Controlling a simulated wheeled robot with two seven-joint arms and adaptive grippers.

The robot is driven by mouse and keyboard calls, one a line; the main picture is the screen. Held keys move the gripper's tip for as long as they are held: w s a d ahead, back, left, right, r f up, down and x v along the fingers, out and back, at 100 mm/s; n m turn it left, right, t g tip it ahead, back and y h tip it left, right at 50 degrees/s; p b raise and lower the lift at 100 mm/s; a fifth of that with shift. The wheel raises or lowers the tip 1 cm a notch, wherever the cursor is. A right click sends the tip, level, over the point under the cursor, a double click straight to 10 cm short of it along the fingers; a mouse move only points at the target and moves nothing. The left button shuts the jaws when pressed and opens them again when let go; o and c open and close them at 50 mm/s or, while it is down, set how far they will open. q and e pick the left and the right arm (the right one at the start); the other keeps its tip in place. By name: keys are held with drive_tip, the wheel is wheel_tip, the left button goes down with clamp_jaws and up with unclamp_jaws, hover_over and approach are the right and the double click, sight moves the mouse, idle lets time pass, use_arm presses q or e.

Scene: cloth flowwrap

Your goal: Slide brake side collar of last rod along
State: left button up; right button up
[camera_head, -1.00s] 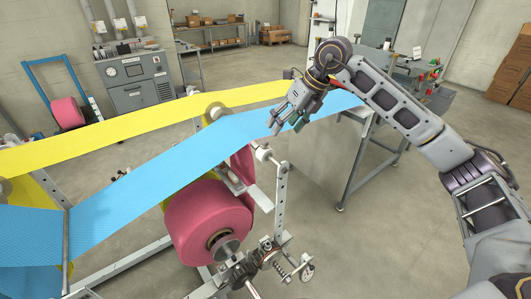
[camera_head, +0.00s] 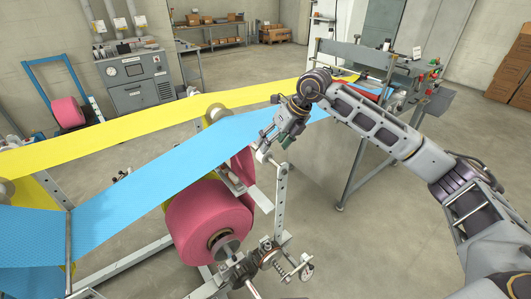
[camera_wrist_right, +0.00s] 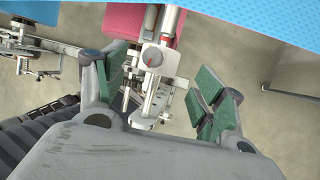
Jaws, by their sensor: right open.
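My right gripper (camera_head: 274,147) is open beside the end of a rod by the upper part of the upright post (camera_head: 280,195). In the right wrist view its two green-padded fingers (camera_wrist_right: 165,78) stand apart, on either side of a pale collar (camera_wrist_right: 153,59) with a knob marked in red. The rod (camera_wrist_right: 171,22) runs up from the collar under the blue cloth web (camera_head: 190,150). The gap between the pads and the collar looks clear, with no contact visible. In the head view the gripper mostly hides the collar. My left gripper is not in view.
A large pink roll (camera_head: 208,222) hangs below the blue web, with a spring and brake linkage (camera_head: 275,258) at its front end. A yellow web (camera_head: 130,120) runs behind. A machine table (camera_head: 350,150) stands to the right. The floor between is free.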

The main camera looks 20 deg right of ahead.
sight(256, 145)
drive_tip(key=shift+p+x, duration=0.55)
drive_tip(key=shift+x, duration=2.65)
drive_tip(key=c, duration=1.4)
drive_tip(key=shift+w+a+b, duration=0.2)
drive_tip(key=shift+w+b, duration=0.1)
drive_tip(key=shift+w, duration=0.3)
drive_tip(key=shift+w+a+b, duration=0.2)
drive_tip(key=shift+w+b, duration=0.1)
drive_tip(key=shift+w, duration=0.3)
drive_tip(key=shift+c, duration=0.2)
drive_tip(key=shift+w+a+b, duration=0.2)
drive_tip(key=shift+w+a, duration=0.05)
drive_tip(key=shift+w, duration=0.4)
drive_tip(key=shift+w+a+b, duration=0.2)
drive_tip(key=shift+w+a, duration=0.05)
drive_tip(key=shift+w, duration=0.4)
drive_tip(key=o, duration=1.4)
drive_tip(key=shift+o, duration=0.2)
